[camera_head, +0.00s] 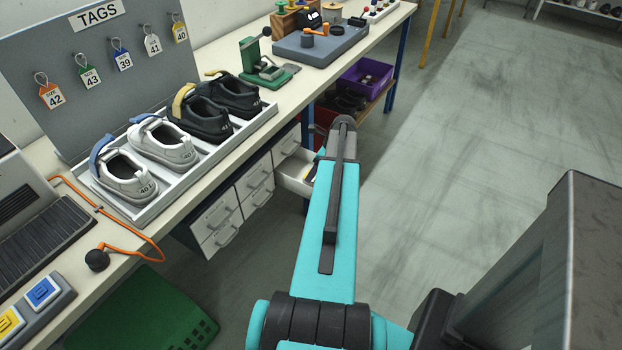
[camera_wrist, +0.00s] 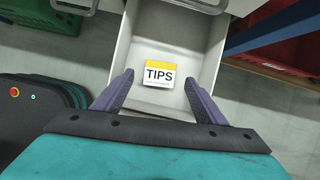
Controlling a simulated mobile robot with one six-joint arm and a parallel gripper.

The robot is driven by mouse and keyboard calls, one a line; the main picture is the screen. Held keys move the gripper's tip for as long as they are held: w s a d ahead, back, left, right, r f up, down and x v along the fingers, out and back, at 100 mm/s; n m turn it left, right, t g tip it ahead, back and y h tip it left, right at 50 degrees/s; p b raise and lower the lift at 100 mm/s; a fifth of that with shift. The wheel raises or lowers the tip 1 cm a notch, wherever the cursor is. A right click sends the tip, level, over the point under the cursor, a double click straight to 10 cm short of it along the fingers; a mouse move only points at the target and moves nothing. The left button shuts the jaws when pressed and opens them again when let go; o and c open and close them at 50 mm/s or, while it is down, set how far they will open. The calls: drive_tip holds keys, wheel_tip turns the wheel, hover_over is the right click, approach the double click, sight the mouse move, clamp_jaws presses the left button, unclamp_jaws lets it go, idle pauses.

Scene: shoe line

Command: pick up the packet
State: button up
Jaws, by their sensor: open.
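The packet (camera_wrist: 159,74) is a small white box with a yellow band and the word TIPS. It lies flat inside an open drawer (camera_wrist: 211,50), seen in the wrist view. My gripper (camera_wrist: 159,83) is open and empty, with one finger on each side of the packet in the picture and clear gaps on both sides. I cannot tell how high the fingers are above it. In the head view the open drawer (camera_head: 292,181) sticks out from under the bench, partly hidden by my arm. The packet is hardly visible there.
The bench (camera_head: 265,97) carries a shoe tray (camera_head: 216,159) with several shoes. Closed drawers (camera_head: 222,217) sit left of the open one. A purple crate (camera_head: 365,82) is on the lower shelf. A red crate (camera_wrist: 300,24) stands right of the drawer. Open floor (camera_head: 470,120) lies to the right.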

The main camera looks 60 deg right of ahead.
idle(0.3)
drive_tip(key=shift+p+x, duration=0.6)
drive_tip(key=shift+x, duration=1.95)
drive_tip(key=shift+c, duration=0.2)
drive_tip(key=c, duration=1.2)
drive_tip(key=shift+o, duration=0.2)
drive_tip(key=shift+r, duration=0.1)
drive_tip(key=shift+r+b, duration=0.6)
drive_tip(key=shift+r, duration=4.3)
